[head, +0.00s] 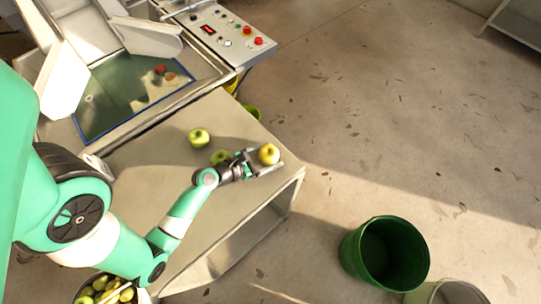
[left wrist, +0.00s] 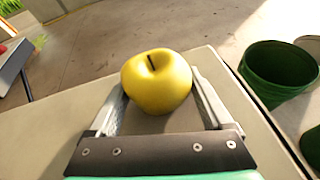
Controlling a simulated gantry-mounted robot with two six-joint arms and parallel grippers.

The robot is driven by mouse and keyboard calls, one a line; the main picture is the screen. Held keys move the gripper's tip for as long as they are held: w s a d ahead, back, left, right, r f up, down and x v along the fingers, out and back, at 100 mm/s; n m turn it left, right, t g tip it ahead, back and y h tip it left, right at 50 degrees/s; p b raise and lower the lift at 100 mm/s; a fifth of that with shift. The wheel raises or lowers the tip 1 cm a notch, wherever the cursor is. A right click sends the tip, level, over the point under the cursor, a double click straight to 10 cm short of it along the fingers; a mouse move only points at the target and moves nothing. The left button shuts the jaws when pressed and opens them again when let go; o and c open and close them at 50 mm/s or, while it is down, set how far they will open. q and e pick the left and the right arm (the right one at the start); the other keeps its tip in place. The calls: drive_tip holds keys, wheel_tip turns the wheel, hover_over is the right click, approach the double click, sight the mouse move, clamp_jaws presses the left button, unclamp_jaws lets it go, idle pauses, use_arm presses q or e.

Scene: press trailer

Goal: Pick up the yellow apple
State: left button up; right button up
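The yellow apple (head: 269,154) rests near the right end of the pale table, its stem up. In the left wrist view the apple (left wrist: 157,82) sits between the outer parts of the two fingers. My left gripper (head: 264,160) is low over the table with its fingers spread wide, one on each side of the apple. The apple hides parts of the fingertips, so I cannot tell whether they touch it. My right gripper is not in view.
Two green apples (head: 199,136) (head: 220,156) are on the table (head: 150,160) left of the gripper. A container of apples (head: 105,290) is at the bottom left. A machine with a water basin (head: 120,95) stands behind. A green bucket (head: 385,254) stands on the floor at right.

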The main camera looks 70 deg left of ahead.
sight(269, 151)
use_arm(q)
drive_tip(key=c, duration=0.9)
wheel_tip(269, 151, up, 10)
drive_tip(key=p, duration=0.7)
drive_tip(key=shift+c, duration=0.2)
drive_tip(key=shift+f, duration=0.1)
